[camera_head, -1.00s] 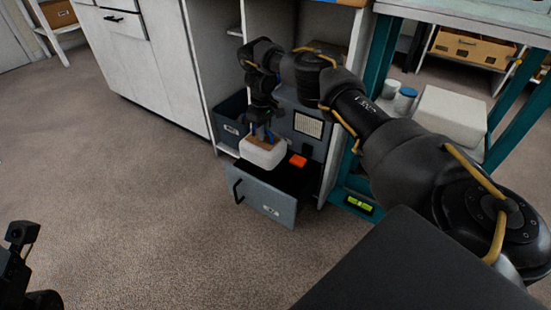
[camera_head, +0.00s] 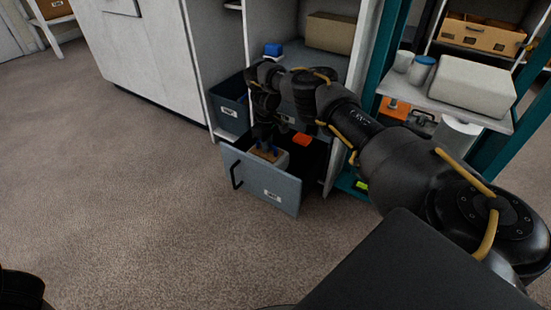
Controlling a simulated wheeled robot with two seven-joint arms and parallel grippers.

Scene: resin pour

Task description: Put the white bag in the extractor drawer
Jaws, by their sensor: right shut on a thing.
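The extractor drawer (camera_head: 268,186) is a grey drawer with a black handle, pulled out low in the cabinet. The white bag (camera_head: 281,161), with a brown top, is inside the open drawer, partly hidden behind the drawer front. My right gripper (camera_head: 268,150) reaches down into the drawer and is shut on the bag's top. Whether the bag touches the drawer floor is hidden. Of my left arm, only a dark part shows at the lower left corner; its gripper is not in view.
A dark bin (camera_head: 230,105) stands in the cabinet to the left. A teal-framed shelf with a white box (camera_head: 474,84) stands right. The carpet in front is clear.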

